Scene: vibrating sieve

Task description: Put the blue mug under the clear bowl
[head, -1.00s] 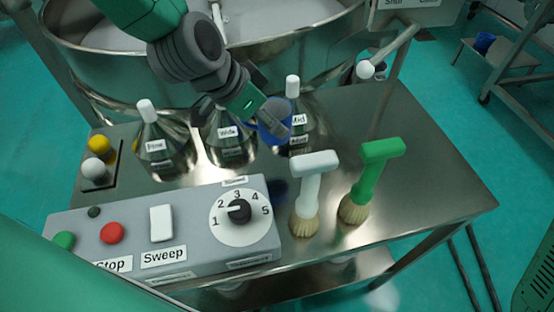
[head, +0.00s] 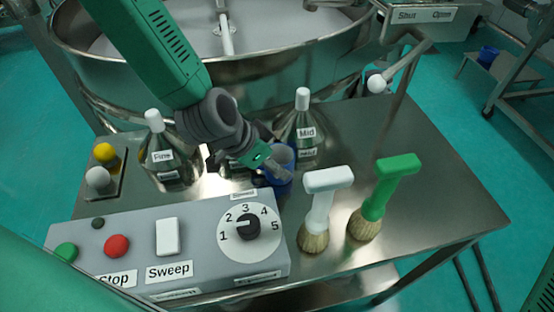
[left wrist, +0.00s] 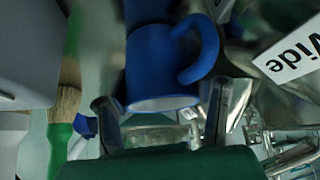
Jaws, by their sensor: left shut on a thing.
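The blue mug (head: 284,157) is at the tip of my left gripper (head: 272,170), behind the control box and in front of the Mid flask. It is at or just above the steel table; I cannot tell if it touches. In the left wrist view the mug (left wrist: 155,68) with its handle sits between the two fingers of my left gripper (left wrist: 160,115), which is shut on it. I cannot make out a clear bowl in either view. My right gripper is not in view.
The Mid flask (head: 300,132) and Fine flask (head: 165,160) stand close behind; the Wide flask is mostly hidden by my arm. A white brush (head: 320,205) and green brush (head: 380,200) stand right of the control box (head: 190,245). The table's right side (head: 440,185) is clear.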

